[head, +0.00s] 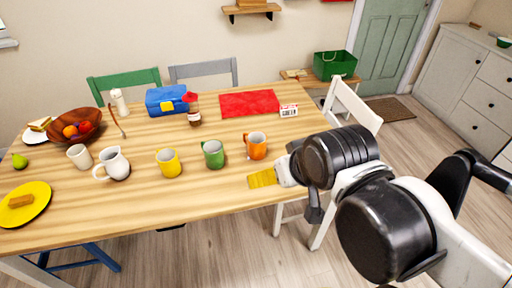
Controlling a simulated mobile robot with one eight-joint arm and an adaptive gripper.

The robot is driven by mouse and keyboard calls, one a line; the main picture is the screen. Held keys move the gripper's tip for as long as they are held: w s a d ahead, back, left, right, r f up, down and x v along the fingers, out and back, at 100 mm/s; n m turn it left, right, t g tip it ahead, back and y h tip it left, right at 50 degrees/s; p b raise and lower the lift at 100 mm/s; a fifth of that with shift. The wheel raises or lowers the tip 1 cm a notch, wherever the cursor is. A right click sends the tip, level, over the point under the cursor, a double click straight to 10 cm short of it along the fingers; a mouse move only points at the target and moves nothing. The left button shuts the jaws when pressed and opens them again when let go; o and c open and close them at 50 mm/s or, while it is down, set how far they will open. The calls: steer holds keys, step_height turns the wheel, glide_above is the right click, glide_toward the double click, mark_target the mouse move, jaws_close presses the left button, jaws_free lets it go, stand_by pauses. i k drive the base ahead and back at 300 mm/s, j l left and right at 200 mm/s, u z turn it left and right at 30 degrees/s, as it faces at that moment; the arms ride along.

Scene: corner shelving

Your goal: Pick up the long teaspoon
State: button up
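A long, thin brown item that looks like the long teaspoon (117,121) lies on the wooden table in the head view, right of the brown bowl and below the white bottle. It is small here, so its bowl end is hard to make out. My gripper (283,172) is at the table's right front edge, far to the right of the spoon. It is beside a flat yellow item (262,179), and I cannot tell if they touch. The fingertips are too small and partly hidden to read.
A brown fruit bowl (75,127), white bottle (119,102) and blue box (168,100) surround the spoon. A white jug (113,163), yellow mug (167,163), green mug (213,154) and orange mug (256,146) stand along the front. A white chair (352,105) is at the right.

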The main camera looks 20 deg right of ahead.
mark_target(123, 133)
steer(key=i+j, duration=0.15)
steer(key=j, duration=0.2)
steer(key=i+j, duration=0.15)
steer(key=j, duration=0.25)
steer(key=i+j, duration=0.15)
steer(key=j, duration=0.2)
steer(key=i+j+z, duration=0.1)
steer(key=j, duration=0.3)
steer(key=i+j, duration=0.2)
steer(key=j, duration=0.2)
steer(key=i+j, duration=0.15)
steer(key=j, duration=0.2)
steer(key=i+j, duration=0.1)
steer(key=j, duration=0.3)
